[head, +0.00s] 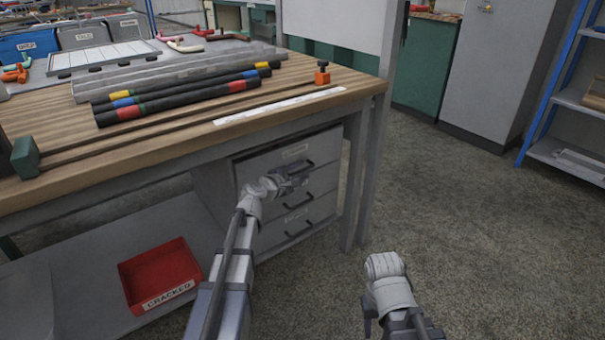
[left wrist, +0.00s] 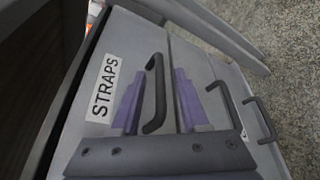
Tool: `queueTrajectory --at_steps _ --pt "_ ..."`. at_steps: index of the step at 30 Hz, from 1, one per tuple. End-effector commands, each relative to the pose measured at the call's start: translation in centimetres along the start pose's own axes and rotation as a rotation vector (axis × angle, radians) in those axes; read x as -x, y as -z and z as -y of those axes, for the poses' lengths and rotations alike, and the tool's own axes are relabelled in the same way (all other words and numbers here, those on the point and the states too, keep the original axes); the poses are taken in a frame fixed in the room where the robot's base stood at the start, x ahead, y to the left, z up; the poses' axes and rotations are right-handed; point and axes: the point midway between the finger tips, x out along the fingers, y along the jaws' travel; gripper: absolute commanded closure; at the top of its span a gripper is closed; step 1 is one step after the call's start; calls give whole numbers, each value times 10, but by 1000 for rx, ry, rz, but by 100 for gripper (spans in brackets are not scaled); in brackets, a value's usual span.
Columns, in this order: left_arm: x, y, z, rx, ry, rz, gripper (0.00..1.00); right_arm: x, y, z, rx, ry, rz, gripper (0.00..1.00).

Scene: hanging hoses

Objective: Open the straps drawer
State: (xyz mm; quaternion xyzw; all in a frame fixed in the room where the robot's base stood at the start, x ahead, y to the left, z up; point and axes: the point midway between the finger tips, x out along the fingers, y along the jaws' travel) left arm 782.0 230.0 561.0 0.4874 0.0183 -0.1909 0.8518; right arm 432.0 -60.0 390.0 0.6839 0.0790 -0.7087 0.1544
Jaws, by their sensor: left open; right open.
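The straps drawer (head: 270,161) is the top drawer of the grey unit under the workbench, and it looks shut. Its front shows close up in the left wrist view, with a white STRAPS label (left wrist: 104,87) and a dark bar handle (left wrist: 156,92). My left gripper (head: 300,171) is at this drawer front in the head view. In the left wrist view its two purple-grey fingers (left wrist: 158,103) are open, one on each side of the handle; I cannot tell whether they touch it. My right gripper (head: 369,314) is low at the right, mostly hidden by its wrist, away from the drawers.
Two more drawers with handles (head: 297,203) sit below. A bench leg (head: 354,180) stands just right of the unit. A red CRACKED bin (head: 160,275) is on the lower shelf. Hoses (head: 180,100) lie on the bench top. The floor (head: 480,220) at the right is clear.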

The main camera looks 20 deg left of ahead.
Motion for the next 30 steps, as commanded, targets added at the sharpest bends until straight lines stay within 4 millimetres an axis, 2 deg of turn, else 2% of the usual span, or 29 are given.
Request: queueTrajectory --at_steps 1,3,11,23,30 --pt "-9 2 0 -1 0 0 55 -3 0 0 0 0 0 50" --pt "-13 1 0 0 -1 -1 55 -3 0 0 0 0 0 50" --pt "-14 0 0 0 -1 -1 55 -3 0 0 0 0 0 50" --pt "-14 0 0 0 0 -1 99 -3 0 0 0 0 0 50" --pt "-14 0 0 0 0 -1 100 -3 0 0 0 0 0 50"
